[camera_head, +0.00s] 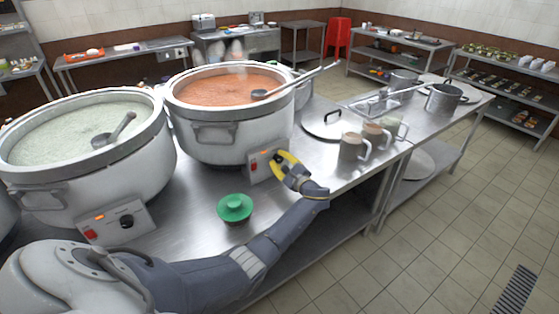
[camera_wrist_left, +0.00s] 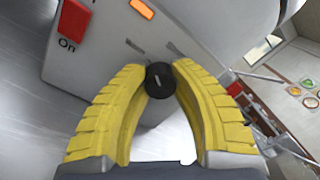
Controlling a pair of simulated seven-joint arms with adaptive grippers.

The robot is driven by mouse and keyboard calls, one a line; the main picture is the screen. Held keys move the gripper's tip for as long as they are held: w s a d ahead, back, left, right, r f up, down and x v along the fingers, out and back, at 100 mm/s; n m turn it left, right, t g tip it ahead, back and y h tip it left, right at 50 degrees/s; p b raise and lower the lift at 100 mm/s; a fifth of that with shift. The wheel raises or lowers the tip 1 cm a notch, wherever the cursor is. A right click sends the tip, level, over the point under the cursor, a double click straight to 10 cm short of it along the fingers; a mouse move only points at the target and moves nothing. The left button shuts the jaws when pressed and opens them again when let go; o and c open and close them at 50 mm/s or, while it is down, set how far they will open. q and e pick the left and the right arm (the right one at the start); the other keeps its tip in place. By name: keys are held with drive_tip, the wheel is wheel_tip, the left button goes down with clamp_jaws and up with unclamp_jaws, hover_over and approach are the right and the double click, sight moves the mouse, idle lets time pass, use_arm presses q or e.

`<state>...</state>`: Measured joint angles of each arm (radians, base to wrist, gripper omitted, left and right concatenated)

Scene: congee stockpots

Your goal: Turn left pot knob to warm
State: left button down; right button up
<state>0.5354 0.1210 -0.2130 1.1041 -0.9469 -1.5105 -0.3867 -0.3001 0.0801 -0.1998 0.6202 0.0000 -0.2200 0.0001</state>
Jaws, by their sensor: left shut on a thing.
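The left pot (camera_head: 85,170) holds pale congee with a ladle. Its control box (camera_head: 113,222) has a black knob (camera_head: 126,221) and a red switch (camera_head: 90,236); my gripper is well away from it. The other pot (camera_head: 215,125), with orange-red congee, has a similar box (camera_head: 261,165) in front. My left gripper (camera_head: 280,162), with yellow fingers, is at that second box. In the left wrist view its fingers are shut on the black knob (camera_wrist_left: 160,80), whose white mark shows. The red On switch (camera_wrist_left: 73,28) and lit orange lamp (camera_wrist_left: 142,8) are beside it. My right gripper is not in view.
Several mugs (camera_head: 354,147) and a metal lid (camera_head: 323,124) are right of the second pot. The counter between the two boxes is mostly clear.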

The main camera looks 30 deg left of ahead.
use_arm(q)
drive_tip(key=shift+a+n, duration=0.1)
drive_tip(key=shift+n, duration=1.5)
drive_tip(key=c, duration=1)
unclamp_jaws()
drive_tip(key=v, duration=1.2)
drive_tip(key=shift+f, duration=0.1)
